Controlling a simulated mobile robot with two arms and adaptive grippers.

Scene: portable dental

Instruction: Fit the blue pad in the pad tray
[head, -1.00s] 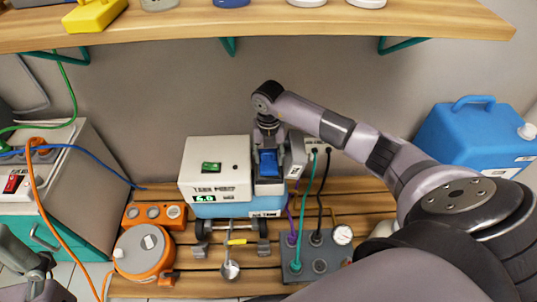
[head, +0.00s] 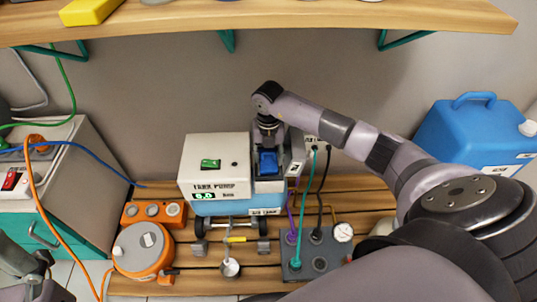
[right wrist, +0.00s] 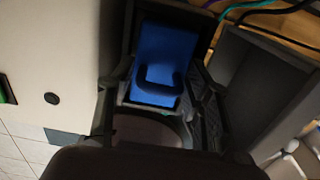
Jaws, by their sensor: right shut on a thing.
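The blue pad (head: 268,162) is between the fingers of my right gripper (head: 267,155), beside the right side of the white tank pump box. In the right wrist view the pad (right wrist: 163,48) shows a raised U-shaped grip, and the dark fingers of my right gripper (right wrist: 157,95) are shut on it. A dark surface shows just below the pad in the head view; I cannot tell whether it is the pad tray or part of the gripper, or whether the pad touches it. Part of my left arm shows at the lower left; its fingers are not clear.
The tank pump (head: 216,158) stands close to the left of my right gripper. A dark open-looking box (right wrist: 268,85) is close on the right in the wrist view. A grey manifold with hoses (head: 318,258) and an orange reel (head: 142,250) are nearby. A wooden shelf (head: 300,22) hangs above.

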